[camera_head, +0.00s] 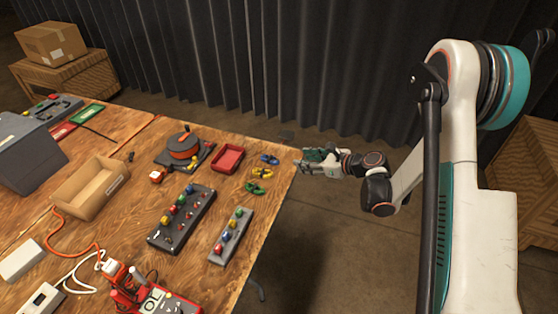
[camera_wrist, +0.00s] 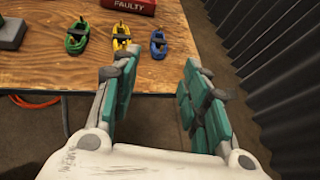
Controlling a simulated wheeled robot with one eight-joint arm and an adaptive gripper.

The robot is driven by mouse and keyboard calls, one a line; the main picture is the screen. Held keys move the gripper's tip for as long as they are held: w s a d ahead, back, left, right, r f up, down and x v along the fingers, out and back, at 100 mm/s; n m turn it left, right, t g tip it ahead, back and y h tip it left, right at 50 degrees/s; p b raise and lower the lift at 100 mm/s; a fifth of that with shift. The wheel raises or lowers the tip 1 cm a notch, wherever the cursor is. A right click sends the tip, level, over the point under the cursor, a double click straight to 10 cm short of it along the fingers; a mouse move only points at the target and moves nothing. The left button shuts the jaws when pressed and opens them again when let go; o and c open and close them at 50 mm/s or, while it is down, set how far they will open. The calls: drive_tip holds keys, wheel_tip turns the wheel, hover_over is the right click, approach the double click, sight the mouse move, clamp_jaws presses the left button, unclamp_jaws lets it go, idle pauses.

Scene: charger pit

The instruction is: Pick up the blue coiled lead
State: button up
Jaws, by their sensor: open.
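The blue coiled lead (camera_head: 270,159) lies on the wooden table near its far right corner, beyond the yellow and green leads. It also shows in the wrist view (camera_wrist: 158,45), rightmost of the three leads and close to the table edge. My gripper (camera_head: 306,162) is beyond the table's right edge, apart from the lead. In the wrist view my gripper (camera_wrist: 150,85) has its teal-padded fingers spread wide with nothing between them, and the blue lead lies ahead of them. Nothing hides the lead.
The yellow lead (camera_head: 261,173) and green lead (camera_head: 254,188) lie beside the blue one. A red tray (camera_head: 228,158), marked FAULTY in the wrist view, stands left of them. A grey connector strip (camera_head: 230,236) lies nearer. A dark curtain (camera_head: 330,70) hangs behind the table.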

wheel_tip(320, 180, down, 2)
drive_tip(key=m, duration=0.1)
drive_tip(key=b, duration=0.2)
approach(277, 158)
drive_tip(key=a+f, duration=0.1)
drive_tip(key=w+f, duration=0.1)
drive_tip(key=shift+w+a+f+y, duration=0.1)
drive_tip(key=shift+a+f+y, duration=0.2)
drive_tip(key=shift+a, duration=0.05)
drive_tip(key=shift+w+r+b+x, duration=0.15)
drive_tip(key=shift+b+x, duration=0.35)
drive_tip(key=shift+x, duration=0.5)
drive_tip(key=shift+w+r+b+x, duration=0.15)
drive_tip(key=shift+b+x, duration=0.35)
drive_tip(key=shift+x, duration=0.45)
drive_tip(key=shift+s+r+b+x, duration=0.1)
drive_tip(key=shift+b+x, duration=0.4)
drive_tip(key=shift+x, duration=0.5)
drive_tip(key=shift+r, duration=0.1)
drive_tip(key=c, duration=0.8)
